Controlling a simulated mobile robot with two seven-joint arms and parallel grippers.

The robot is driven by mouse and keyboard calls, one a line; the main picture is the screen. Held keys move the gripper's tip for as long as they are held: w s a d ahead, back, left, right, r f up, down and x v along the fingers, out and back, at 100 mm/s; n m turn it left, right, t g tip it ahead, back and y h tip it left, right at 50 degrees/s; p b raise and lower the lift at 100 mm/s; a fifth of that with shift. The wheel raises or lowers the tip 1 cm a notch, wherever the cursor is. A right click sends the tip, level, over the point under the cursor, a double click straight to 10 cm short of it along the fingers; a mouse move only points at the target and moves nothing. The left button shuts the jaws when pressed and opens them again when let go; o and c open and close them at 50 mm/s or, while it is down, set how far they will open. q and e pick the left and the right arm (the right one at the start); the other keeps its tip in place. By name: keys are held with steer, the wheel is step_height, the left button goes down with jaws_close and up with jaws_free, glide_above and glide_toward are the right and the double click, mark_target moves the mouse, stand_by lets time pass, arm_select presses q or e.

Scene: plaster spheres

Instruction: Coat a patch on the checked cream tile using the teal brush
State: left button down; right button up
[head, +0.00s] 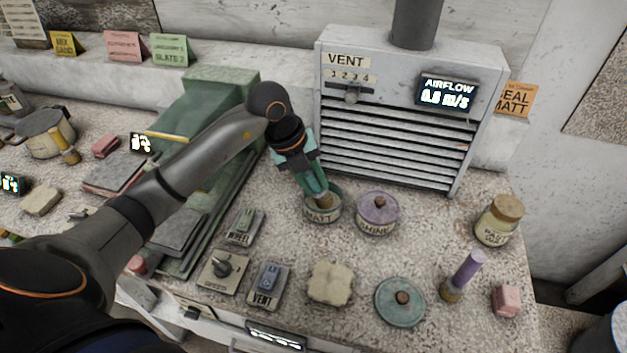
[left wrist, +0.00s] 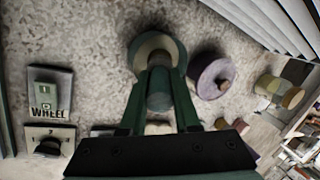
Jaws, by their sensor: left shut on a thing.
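My left gripper (head: 318,192) reaches down over the open pot labelled MATT (head: 322,211), shut on the teal brush. In the left wrist view the brush's round teal end (left wrist: 159,92) shows between the fingers, above the pot (left wrist: 150,48). The brush's lower end is at or inside the pot's mouth; its bristles are hidden. A cream tile-like block (head: 330,284) with notched edges lies on the counter in front of the pot. I cannot make out a checked pattern on it. My right gripper is not in view.
A lidded purple SHINE pot (head: 377,213) stands right of the MATT pot. A teal lid (head: 400,302), a purple-handled brush (head: 466,272), a pink block (head: 506,300) and a jar (head: 498,222) are at right. Switch boxes labelled WHEEL (head: 243,228), SPEED (head: 222,270) and VENT (head: 268,285) lie left. The vent unit (head: 395,150) stands behind.

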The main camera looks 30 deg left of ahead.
arm_select(q)
steer(key=shift+f+b, duration=0.45)
steer(key=shift+f, duration=0.2)
stand_by(0.6)
steer(key=shift+f, duration=0.1)
stand_by(0.8)
step_height(320, 180, up, 7)
steer(key=p, duration=0.6)
stand_by(0.8)
steer(key=shift+d, duration=0.1)
